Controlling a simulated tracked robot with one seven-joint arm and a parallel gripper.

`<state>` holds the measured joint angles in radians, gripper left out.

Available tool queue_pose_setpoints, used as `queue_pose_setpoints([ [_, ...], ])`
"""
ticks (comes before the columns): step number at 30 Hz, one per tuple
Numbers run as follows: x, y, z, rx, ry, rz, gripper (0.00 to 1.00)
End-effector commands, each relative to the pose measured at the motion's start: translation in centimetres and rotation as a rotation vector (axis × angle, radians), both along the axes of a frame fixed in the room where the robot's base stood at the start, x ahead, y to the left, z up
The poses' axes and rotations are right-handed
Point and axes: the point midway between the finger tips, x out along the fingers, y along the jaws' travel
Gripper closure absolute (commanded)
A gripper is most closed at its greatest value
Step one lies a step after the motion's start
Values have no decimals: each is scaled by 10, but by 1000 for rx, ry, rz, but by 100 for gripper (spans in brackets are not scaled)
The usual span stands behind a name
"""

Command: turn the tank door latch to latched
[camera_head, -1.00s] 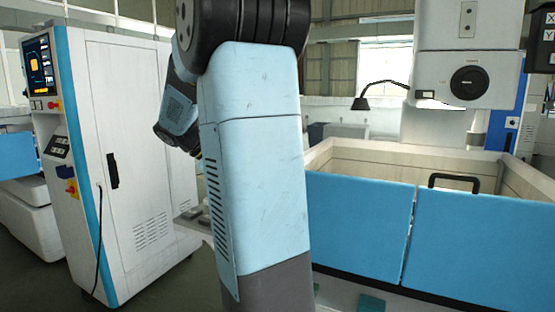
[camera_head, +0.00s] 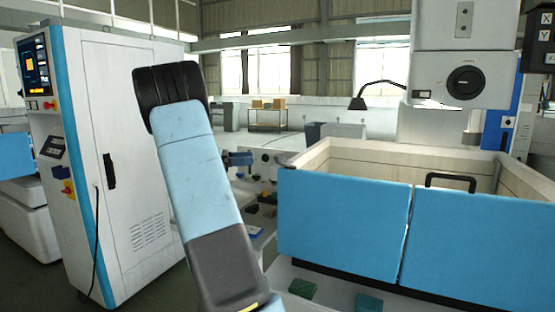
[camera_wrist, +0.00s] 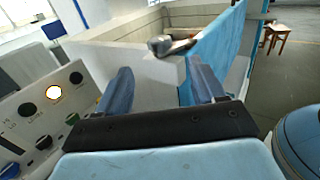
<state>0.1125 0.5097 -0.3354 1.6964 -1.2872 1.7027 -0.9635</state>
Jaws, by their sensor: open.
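The tank door latch (camera_wrist: 174,44) shows in the wrist view as a small metal piece with a rounded grey end and a short arm pointing right. It sits at the top corner of the pale tank wall (camera_wrist: 120,40), beside the blue tank door (camera_wrist: 222,40). My gripper (camera_wrist: 160,72) is open and empty. Its two blue-grey fingers stand apart below the latch in the picture, with the tank corner seen between them and no visible contact. In the head view the blue door panels (camera_head: 342,222) are at the right; I cannot make out the latch there.
A control panel (camera_wrist: 48,118) with a lit yellow button and several coloured knobs lies close left of my gripper in the wrist view. A tall white cabinet (camera_head: 135,150) stands left in the head view. A black door handle (camera_head: 451,178) and the machine head (camera_head: 465,75) are at the right.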

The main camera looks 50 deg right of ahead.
Motion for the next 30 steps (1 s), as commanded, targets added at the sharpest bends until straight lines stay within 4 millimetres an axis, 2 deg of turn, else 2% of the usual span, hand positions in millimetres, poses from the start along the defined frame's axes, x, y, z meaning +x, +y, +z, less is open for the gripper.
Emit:
queue_pose_setpoints([
  [18, -65, -79, 0, 2, -3, -1, 31],
  [24, -75, -91, 0, 2, -3, 1, 31],
  [30, -77, -94, 0, 2, -3, 1, 31],
])
